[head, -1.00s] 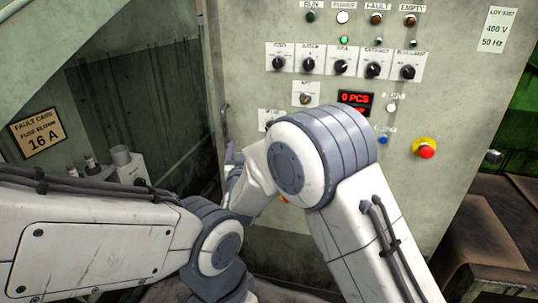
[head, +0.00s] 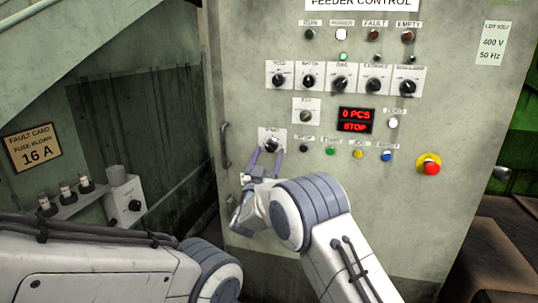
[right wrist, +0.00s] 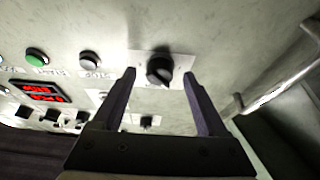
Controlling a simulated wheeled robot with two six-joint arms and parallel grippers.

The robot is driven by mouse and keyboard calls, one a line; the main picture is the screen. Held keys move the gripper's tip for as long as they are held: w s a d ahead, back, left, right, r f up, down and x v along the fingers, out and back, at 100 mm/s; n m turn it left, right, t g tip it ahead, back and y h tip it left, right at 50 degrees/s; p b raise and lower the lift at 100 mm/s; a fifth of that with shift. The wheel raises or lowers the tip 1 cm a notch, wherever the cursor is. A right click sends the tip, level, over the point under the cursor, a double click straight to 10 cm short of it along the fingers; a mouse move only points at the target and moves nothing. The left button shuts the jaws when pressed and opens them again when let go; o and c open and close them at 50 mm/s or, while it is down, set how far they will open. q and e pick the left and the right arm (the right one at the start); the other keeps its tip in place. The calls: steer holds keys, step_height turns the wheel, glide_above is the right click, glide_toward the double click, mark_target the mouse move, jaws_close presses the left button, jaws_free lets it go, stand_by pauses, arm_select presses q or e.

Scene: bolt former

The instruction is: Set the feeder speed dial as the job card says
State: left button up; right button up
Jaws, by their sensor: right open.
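The grey feeder control panel (head: 440,110) carries a row of black dials (head: 340,83) on white plates, a small key-like switch (head: 305,116) below, and a lone black dial (head: 271,144) at lower left. Their small labels are too blurred to read surely. My right gripper (head: 266,153) is open, its fingers pointing up at the lone dial. In the right wrist view, this dial (right wrist: 159,71) appears between the spread fingertips, with a gap on each side; contact is not visible. My left gripper is out of view. No job card is recognisable.
A red display (head: 355,120) reads "0 PCS" and "STOP". Several coloured buttons (head: 358,154) sit under it. A red emergency button (head: 430,164) is at right. A door handle (head: 225,146) stands just left of the lone dial. A fault card (head: 34,145) reads 16 A.

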steer(key=shift+w+d+r, duration=0.15)
steer(key=shift+w+r, duration=0.1)
steer(key=shift+w, duration=0.25)
jaws_close()
steer(key=shift+f, duration=0.1)
